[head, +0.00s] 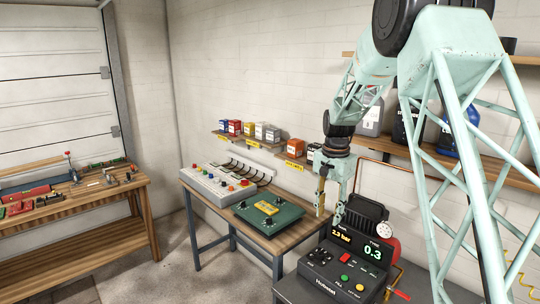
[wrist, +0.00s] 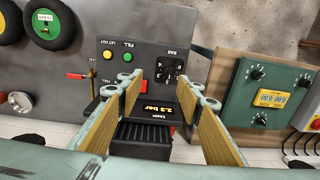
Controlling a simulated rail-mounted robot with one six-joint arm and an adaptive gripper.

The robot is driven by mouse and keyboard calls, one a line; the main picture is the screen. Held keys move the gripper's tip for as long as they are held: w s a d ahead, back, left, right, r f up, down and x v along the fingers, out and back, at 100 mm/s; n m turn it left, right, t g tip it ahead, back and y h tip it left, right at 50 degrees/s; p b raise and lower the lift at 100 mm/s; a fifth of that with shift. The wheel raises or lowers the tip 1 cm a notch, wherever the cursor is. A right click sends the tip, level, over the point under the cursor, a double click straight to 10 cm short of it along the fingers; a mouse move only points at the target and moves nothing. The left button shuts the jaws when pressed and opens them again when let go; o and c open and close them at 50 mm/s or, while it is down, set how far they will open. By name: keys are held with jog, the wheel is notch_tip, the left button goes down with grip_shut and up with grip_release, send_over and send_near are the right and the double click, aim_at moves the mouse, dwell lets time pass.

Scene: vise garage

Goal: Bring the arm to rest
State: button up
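My gripper (head: 329,214) hangs from my pale green arm, fingers down, above the bench between the green box and the black air console (head: 335,272). In the wrist view my gripper (wrist: 164,85) has its two wood-coloured finger pads wide apart with nothing held between them. The console (wrist: 115,58) lies below and beyond the fingers there, with its orange "bar" display, a dial and coloured buttons. The fingers cover parts of the console; whether they touch it I cannot tell.
A green box with knobs (head: 268,215) and a grey button panel (head: 222,183) stand on the wooden table. Shelves with small boxes (head: 267,132) and bottles line the wall. A workbench (head: 75,200) stands at left. Two wheels (wrist: 48,25) show in the wrist view.

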jog(key=s+r+n+t+b, duration=0.1)
jog(key=s+r+n, duration=0.1)
jog(key=s+r, duration=1)
jog(key=s+r+n+t+b, duration=0.1)
jog(key=s+r+n, duration=0.2)
jog(key=s+r, duration=0.8)
jog(key=s+f+n+b, duration=0.1)
jog(key=s+f+n, duration=0.1)
jog(key=s, duration=1.5)
jog(key=s+f+n+t+b, duration=0.1)
jog(key=s+f, duration=0.3)
jog(key=s, duration=1.4)
jog(key=shift+s+n+b, duration=0.15)
jog(key=shift+n+b, duration=0.15)
jog(key=shift+n, duration=0.4)
jog(key=shift+a, duration=0.1)
